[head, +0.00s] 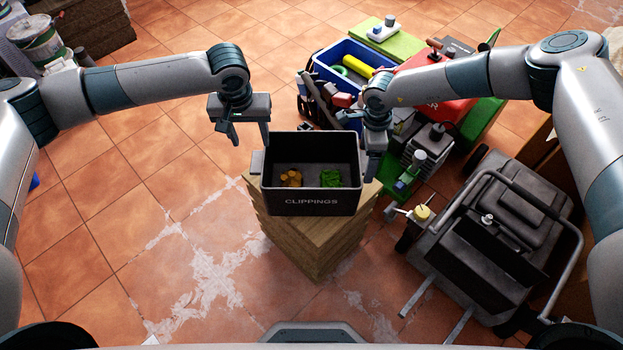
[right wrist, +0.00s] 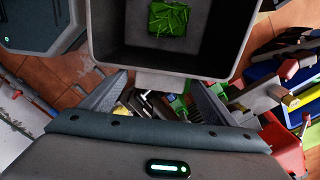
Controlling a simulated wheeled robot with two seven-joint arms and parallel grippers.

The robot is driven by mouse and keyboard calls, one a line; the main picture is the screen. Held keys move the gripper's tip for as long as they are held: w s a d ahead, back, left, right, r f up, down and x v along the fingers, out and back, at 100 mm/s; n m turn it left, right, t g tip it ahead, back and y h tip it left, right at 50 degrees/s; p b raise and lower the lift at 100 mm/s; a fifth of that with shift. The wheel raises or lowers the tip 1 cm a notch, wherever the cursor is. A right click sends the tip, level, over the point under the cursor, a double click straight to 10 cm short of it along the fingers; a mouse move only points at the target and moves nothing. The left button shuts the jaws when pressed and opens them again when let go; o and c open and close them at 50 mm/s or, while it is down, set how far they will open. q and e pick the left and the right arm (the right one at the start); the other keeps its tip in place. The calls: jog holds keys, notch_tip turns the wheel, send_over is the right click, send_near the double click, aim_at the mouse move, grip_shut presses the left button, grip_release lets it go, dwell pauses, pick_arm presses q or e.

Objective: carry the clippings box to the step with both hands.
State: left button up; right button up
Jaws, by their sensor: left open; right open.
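The clippings box (head: 312,203) is a black open box lettered CLIPPINGS, standing level on a wooden block. Yellow-orange pieces (head: 291,177) and green clippings (head: 332,178) lie inside it. A grey handle (head: 257,163) sticks out on its left side. My left gripper (head: 243,138) is open above and left of that handle, apart from it. My right gripper (head: 374,170) is at the box's right side. In the right wrist view its open fingers (right wrist: 155,95) stand either side of the right handle (right wrist: 160,80). I cannot tell for certain which thing is the step.
The wooden block (head: 312,248) bears the box. A blue crate (head: 345,60) and a red case (head: 440,95) lie behind on the right. A black wheeled machine (head: 490,235) stands at right. A brown stack (head: 92,25) is at the far left. Tiled floor is clear at left.

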notch_tip(320, 180, up, 10)
dwell(0.4)
jog(key=shift+f, duration=0.1)
